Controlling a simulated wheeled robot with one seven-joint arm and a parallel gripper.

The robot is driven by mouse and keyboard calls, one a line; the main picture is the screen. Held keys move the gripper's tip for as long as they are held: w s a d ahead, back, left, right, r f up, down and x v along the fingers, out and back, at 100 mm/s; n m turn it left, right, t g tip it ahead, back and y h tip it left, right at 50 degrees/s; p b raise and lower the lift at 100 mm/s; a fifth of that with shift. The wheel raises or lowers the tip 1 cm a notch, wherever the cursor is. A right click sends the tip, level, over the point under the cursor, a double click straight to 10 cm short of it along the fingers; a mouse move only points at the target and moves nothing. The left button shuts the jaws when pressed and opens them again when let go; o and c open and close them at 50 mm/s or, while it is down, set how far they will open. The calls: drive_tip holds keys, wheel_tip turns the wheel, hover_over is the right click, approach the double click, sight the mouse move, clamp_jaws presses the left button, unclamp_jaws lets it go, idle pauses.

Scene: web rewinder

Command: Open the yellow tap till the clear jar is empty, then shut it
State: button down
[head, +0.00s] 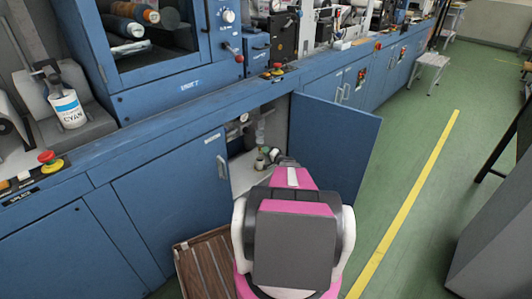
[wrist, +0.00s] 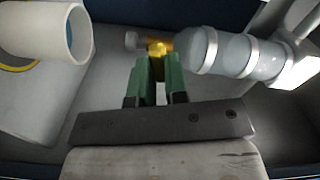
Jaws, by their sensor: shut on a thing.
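The yellow tap (wrist: 158,48) shows in the wrist view at the top middle, between the green fingertips of my gripper (wrist: 159,75). My gripper is shut on it. The clear jar (wrist: 232,54) lies across the picture to the right of the tap, with pale bands round it and a grey-blue look. I cannot tell how much liquid is in it. A small grey outlet piece (wrist: 133,41) sticks out to the left of the tap. In the head view the tap and gripper are too small and partly hidden by my arm.
A white open cylinder (wrist: 45,30) stands at the upper left in the wrist view. The blue cabinet door (head: 334,140) stands open to the right of my arm.

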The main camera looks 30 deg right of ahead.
drive_tip(key=shift+f+m, duration=0.1)
drive_tip(key=shift+m, duration=1.7)
drive_tip(key=c, duration=1.1)
unclamp_jaws()
drive_tip(key=shift+c, duration=0.2)
drive_tip(key=v, duration=1.1)
